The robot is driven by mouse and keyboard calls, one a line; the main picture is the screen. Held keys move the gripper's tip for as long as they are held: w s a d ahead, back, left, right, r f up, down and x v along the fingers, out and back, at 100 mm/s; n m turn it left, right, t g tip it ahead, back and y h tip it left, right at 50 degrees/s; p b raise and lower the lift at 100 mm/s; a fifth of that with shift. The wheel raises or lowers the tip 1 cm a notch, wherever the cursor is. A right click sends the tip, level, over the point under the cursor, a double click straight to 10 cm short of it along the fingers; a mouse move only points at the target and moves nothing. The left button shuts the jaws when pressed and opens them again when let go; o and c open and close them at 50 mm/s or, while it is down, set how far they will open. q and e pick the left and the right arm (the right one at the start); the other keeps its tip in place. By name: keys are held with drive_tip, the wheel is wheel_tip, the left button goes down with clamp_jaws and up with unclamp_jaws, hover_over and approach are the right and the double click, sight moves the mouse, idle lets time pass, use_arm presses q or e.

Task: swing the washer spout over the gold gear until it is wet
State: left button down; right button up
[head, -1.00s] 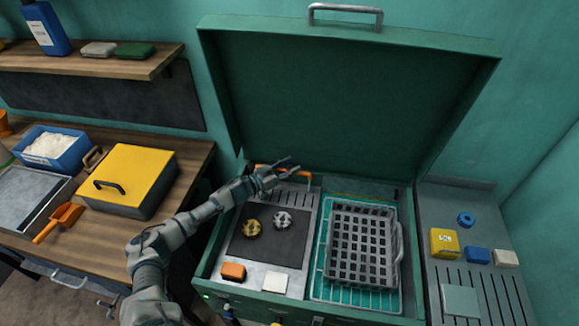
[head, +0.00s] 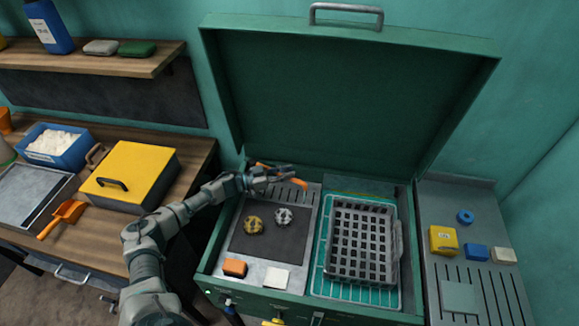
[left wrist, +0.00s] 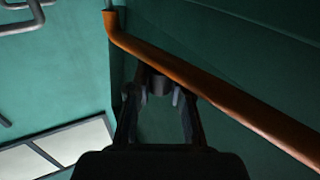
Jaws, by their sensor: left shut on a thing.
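The orange washer spout (head: 299,183) is at the back left of the open green washer, partly hidden behind my left gripper (head: 282,172). It also shows in the left wrist view as a long orange pipe (left wrist: 215,88) with a bent end. My left gripper is shut on the spout; the left wrist view shows its fingers (left wrist: 158,95) closed around a small dark part beside the pipe. The gold gear (head: 254,225) lies on the dark mat, nearer than the spout and to its left. A silver gear (head: 284,216) lies right of it. No water is visible. My right gripper is out of view.
A grey basket (head: 362,241) stands on a teal rack at the right in the washer. The raised lid (head: 345,110) stands behind the spout. A yellow-lidded box (head: 140,172) is left.

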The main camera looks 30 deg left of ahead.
use_arm(q)
drive_tip(key=s+a+m+g+h+b, duration=0.1)
drive_tip(key=s+a+m+g+h, duration=0.1)
drive_tip(key=s+m+g+h, duration=0.1)
drive_tip(key=shift+s+r+m+g, duration=0.2)
drive_tip(key=shift+s+m+g, duration=0.3)
drive_tip(key=shift+s+g, duration=0.9)
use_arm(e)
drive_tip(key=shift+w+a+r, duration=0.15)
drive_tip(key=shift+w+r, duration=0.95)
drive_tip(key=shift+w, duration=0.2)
use_arm(q)
drive_tip(key=shift+s+a+t, duration=0.1)
drive_tip(key=shift+s+t, duration=0.2)
drive_tip(key=c, duration=1)
unclamp_jaws()
drive_tip(key=shift+c, duration=0.2)
drive_tip(key=shift+f, duration=0.1)
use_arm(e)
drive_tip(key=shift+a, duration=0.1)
use_arm(q)
wheel_tip(320, 180, up, 10)
drive_tip(key=shift+a, duration=0.15)
